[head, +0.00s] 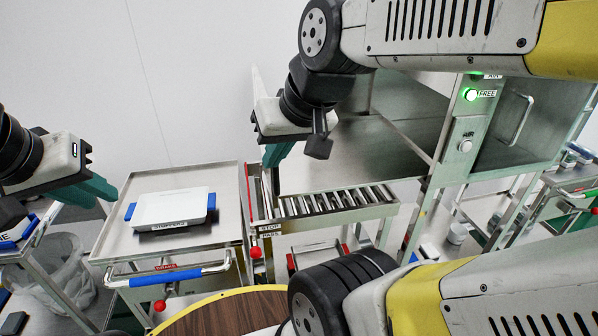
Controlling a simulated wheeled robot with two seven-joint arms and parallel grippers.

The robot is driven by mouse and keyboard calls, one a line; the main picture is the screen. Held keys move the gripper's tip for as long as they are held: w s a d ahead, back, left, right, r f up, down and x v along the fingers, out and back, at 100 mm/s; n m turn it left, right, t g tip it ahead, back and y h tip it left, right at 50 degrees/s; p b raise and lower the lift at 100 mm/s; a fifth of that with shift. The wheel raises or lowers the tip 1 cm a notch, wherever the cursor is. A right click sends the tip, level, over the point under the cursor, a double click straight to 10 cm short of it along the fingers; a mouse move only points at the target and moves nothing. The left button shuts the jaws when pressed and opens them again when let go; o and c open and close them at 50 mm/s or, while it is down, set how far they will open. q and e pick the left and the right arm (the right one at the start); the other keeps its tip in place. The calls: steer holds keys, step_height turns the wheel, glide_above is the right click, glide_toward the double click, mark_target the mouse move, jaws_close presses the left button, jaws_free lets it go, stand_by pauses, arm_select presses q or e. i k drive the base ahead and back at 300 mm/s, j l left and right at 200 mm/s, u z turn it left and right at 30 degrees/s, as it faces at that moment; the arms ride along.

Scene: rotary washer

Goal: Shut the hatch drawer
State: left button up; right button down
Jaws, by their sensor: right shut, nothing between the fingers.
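My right gripper (277,154) is above and left of the rollers, in front of a slanted steel panel (345,160). Its teal fingers are shut and empty, partly hidden by the wrist. My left gripper (96,190) hangs at the left, beside the cart, apart from the tray. Its teal fingers overlap in the picture, so their gap is unclear.
A steel cart (220,215) with a blue-grip handle (165,276) carries a white-lidded tray (172,208), left of the rollers. A round wooden-topped table (225,315) is in front. Another cart (570,185) stands far right.

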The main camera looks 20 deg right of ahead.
mark_target(368, 151)
steer(key=z, duration=1.1)
